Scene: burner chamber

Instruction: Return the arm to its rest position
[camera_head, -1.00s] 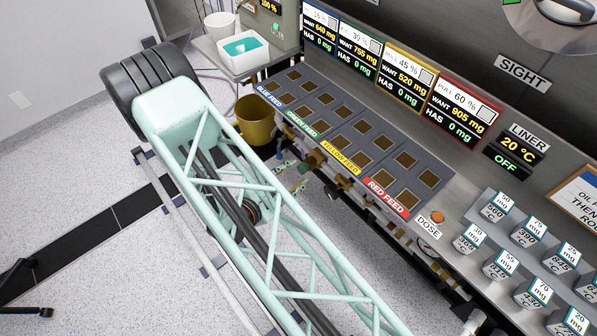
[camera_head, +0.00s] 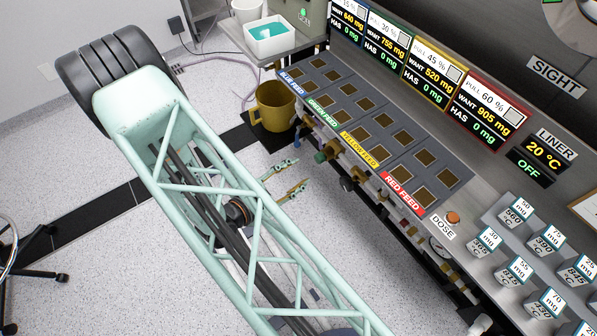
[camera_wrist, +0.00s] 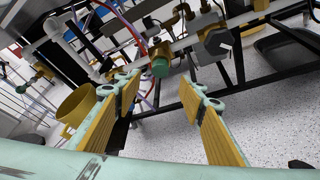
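My gripper (camera_head: 287,180) shows in the head view beyond my pale green arm, over the speckled floor and left of the bench front. Its two fingers are apart with only floor visible between them. In the wrist view the gripper (camera_wrist: 160,92) has its yellow-padded fingers spread wide, with nothing held. Pipes and a green-capped valve (camera_wrist: 160,66) lie beyond the fingertips. Part of my arm covers the bottom of the wrist view.
The bench has feed trays (camera_head: 375,115), a DOSE button (camera_head: 453,218) and several labelled blocks (camera_head: 515,270). A yellow bucket (camera_head: 272,108) stands by the bench. Pipes and valves (camera_head: 345,183) run below its front edge. The left floor (camera_head: 90,270) is mostly open.

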